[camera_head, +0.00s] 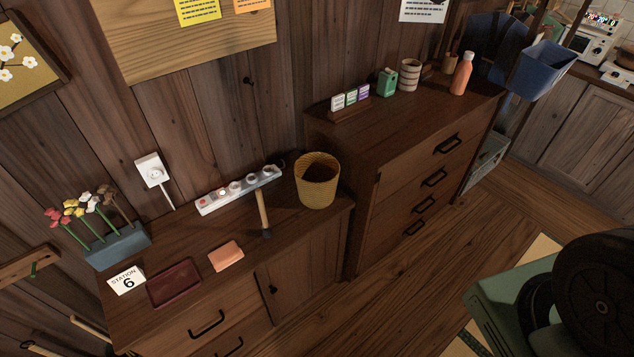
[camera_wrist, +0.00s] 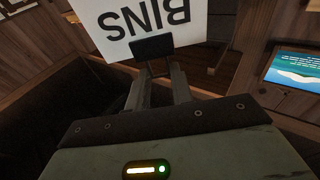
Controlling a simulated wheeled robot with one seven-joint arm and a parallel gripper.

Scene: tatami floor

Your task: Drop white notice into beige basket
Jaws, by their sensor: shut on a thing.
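In the wrist view, my gripper (camera_wrist: 152,47) is shut on a white notice (camera_wrist: 190,22). The notice shows the upside-down black letters "BINS", and its upper part runs out of the frame. In the head view, a beige woven basket (camera_head: 317,181) stands upright at the right end of the low wooden cabinet, close to the taller chest. Its inside looks dark. My gripper and the held notice do not show in the head view, where a green part of my body (camera_head: 515,305) is at the lower right. The basket does not show in the wrist view.
On the low cabinet (camera_head: 215,280) are a hammer (camera_head: 263,212), a white power strip (camera_head: 240,189), a dark red tray (camera_head: 174,284) and a station sign (camera_head: 126,281). The taller chest (camera_head: 390,150) rises right of the basket. Floor in front is clear.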

